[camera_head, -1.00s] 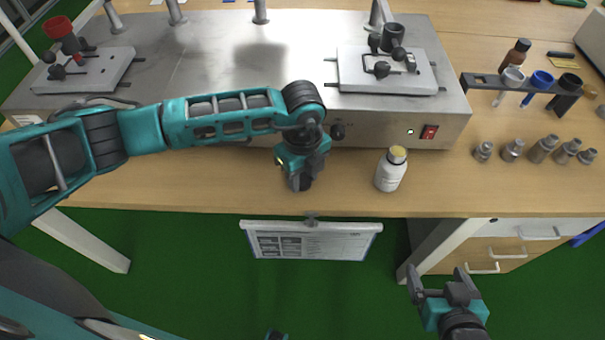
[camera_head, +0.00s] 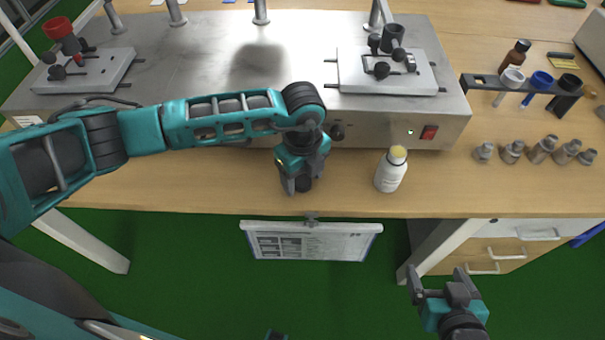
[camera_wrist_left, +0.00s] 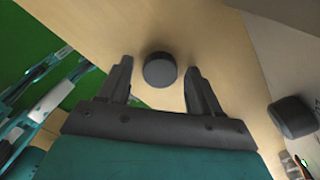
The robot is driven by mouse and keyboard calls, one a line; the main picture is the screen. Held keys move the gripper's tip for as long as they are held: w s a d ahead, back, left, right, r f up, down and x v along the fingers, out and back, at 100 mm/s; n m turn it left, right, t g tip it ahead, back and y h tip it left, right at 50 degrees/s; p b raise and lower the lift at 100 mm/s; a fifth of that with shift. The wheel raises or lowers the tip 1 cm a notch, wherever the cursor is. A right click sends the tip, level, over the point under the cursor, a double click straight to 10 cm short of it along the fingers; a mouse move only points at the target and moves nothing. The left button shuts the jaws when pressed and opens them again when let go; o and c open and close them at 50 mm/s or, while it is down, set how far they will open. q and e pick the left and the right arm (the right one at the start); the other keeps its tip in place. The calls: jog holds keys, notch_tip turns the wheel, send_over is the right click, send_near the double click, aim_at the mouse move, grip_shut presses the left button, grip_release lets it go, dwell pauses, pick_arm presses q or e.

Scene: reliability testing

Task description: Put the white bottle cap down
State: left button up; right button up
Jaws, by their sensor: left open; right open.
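The bottle cap (camera_wrist_left: 160,69) shows as a dark grey disc on the wooden table, between the spread fingers of my left gripper (camera_wrist_left: 160,82), with a gap on each side. In the head view the cap (camera_head: 304,184) is a small dark shape, partly hidden by the left gripper (camera_head: 296,187), which points down at the table near its front edge. The white bottle (camera_head: 390,172) stands upright to the right of this gripper, its uncapped top yellowish. My right gripper (camera_head: 443,279) is open and empty, below and in front of the table edge.
A steel machine (camera_head: 270,100) stands behind the left gripper; its dark knob (camera_wrist_left: 292,117) shows in the left wrist view. Several metal fittings (camera_head: 542,149) and a rack (camera_head: 515,83) are at the right. The table (camera_head: 200,185) left of the gripper is clear.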

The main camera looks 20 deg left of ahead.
aim_at(302, 181)
pick_arm(q)
notch_tip(302, 181, up, 12)
jog(key=shift+p, duration=0.3)
jog(key=shift+s+f, duration=0.1)
dwell(1.6)
